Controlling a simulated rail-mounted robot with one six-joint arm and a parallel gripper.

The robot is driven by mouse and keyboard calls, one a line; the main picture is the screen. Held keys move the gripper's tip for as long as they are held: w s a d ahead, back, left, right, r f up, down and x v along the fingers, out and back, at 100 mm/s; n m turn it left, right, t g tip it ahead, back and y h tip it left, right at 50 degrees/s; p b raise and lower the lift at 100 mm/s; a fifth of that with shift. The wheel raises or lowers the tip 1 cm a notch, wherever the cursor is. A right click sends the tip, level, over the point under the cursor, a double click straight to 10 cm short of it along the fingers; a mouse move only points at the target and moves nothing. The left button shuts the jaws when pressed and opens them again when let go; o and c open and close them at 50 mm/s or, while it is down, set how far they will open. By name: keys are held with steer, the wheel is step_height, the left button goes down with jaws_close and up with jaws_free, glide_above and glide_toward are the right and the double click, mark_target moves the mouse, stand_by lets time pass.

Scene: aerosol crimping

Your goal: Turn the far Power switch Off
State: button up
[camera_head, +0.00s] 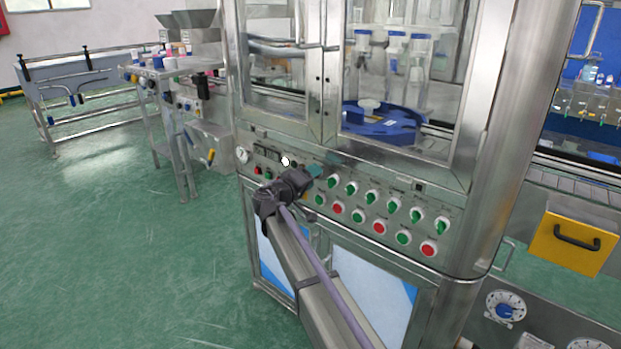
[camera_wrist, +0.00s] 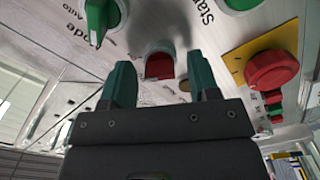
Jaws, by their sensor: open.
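My gripper (camera_wrist: 163,82) is open, its two teal fingers apart and pointing at the control panel (camera_wrist: 200,45). A red, blunt-ended control (camera_wrist: 159,66) shows between the fingertips in the wrist view; no label for it is readable, so I cannot tell whether it is the Power switch. I cannot tell whether the fingers touch anything. In the head view my gripper (camera_head: 316,170) is at the panel's left part, and the dark wrist hides some of the controls there. Small red and green controls (camera_head: 262,171) sit left of it. No Power label is readable.
A green knob (camera_wrist: 97,22) is left of the fingers in the wrist view. A red mushroom button (camera_wrist: 270,70) on a yellow plate is at right. Rows of green knobs and round buttons (camera_head: 372,210) continue rightward on the steel machine. Green floor (camera_head: 120,240) is clear at left.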

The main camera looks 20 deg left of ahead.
steer(key=shift+c, duration=0.4)
steer(key=c, duration=0.8)
steer(key=shift+c, duration=0.2)
steer(key=shift+n, duration=0.4)
steer(key=n, duration=1)
steer(key=shift+n, duration=0.7)
steer(key=o, duration=0.9)
